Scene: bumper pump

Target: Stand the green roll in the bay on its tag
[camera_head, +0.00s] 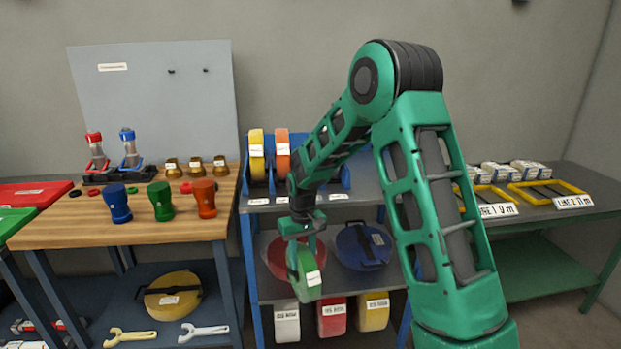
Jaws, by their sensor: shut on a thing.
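My gripper (301,238) is shut on the green roll (305,282), a ring with a white label. It holds the roll upright, edge-on, in front of the shelf unit and below the level of its top. The blue rack (345,178) on the top shelf holds a yellow roll (256,158) and an orange roll (282,155) standing side by side at its left. White tags (338,196) line the shelf's front edge; their writing is too small to read. My arm hides part of the rack's middle and right.
A red round thing (278,262) and a blue round case (363,248) lie on the shelf behind the green roll. White, red (332,317) and yellow labelled rolls hang below. A wooden bench (130,222) with coloured cups stands left; a table (560,212) with yellow frames stands right.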

